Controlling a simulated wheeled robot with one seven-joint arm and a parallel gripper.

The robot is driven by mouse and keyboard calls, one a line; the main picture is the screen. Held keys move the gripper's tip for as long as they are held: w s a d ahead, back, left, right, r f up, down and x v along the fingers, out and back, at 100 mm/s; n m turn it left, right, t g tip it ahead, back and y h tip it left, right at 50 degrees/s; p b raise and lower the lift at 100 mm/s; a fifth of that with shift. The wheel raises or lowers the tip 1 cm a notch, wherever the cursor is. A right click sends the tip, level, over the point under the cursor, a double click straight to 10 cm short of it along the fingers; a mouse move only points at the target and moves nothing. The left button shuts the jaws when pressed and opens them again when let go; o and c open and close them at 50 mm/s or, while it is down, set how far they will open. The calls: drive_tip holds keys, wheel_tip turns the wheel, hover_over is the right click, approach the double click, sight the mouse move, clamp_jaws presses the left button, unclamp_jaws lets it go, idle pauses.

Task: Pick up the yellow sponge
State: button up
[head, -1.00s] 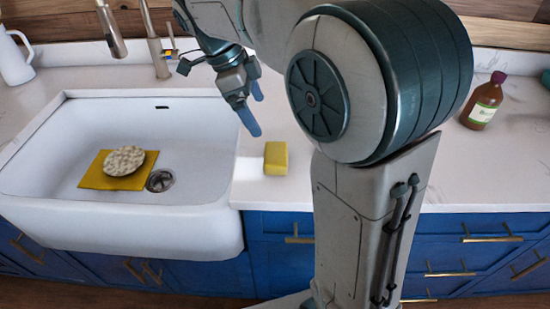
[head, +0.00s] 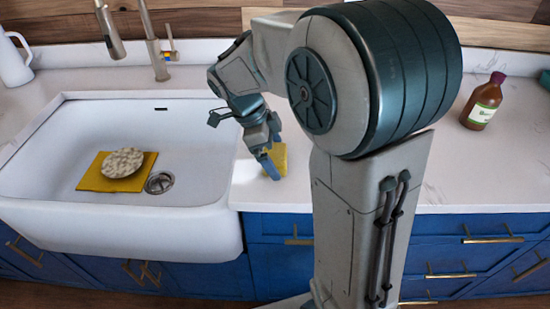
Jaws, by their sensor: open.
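The yellow sponge (head: 280,157) is a small block on the white counter, just right of the sink. My gripper (head: 272,165) is lowered over it with its blue fingers pointing down. One finger shows in front of the sponge and hides part of it. The jaws are open. I cannot tell whether the fingers touch the sponge or stand on both sides of it.
The white sink (head: 215,135) lies to the left and holds a flat yellow cloth (head: 95,178) with a pale round scrubber (head: 122,162) on it. The faucet (head: 155,55) rises behind. A brown bottle (head: 482,102) stands far right. The counter (head: 465,165) between is clear.

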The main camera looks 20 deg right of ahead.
sight(282, 154)
drive_tip(key=shift+d+f, duration=0.2)
drive_tip(key=shift+f, duration=0.25)
drive_tip(key=c, duration=0.9)
drive_tip(key=shift+r, duration=0.1)
drive_tip(key=shift+r, duration=0.55)
wheel_tip(282, 154, up, 3)
drive_tip(key=shift+f, duration=0.2)
drive_tip(key=s+r, duration=0.2)
drive_tip(key=s, duration=0.2)
drive_tip(key=s+d+r, duration=0.1)
drive_tip(key=s+r, duration=0.1)
drive_tip(key=s, duration=0.1)
drive_tip(key=s+d+r, duration=0.1)
drive_tip(key=s+r, duration=0.2)
drive_tip(key=s, duration=0.1)
drive_tip(key=shift+s+d+b, duration=0.1)
drive_tip(key=shift+s+b, duration=0.2)
drive_tip(key=shift+b, duration=0.05)
drive_tip(key=shift+o, duration=0.2)
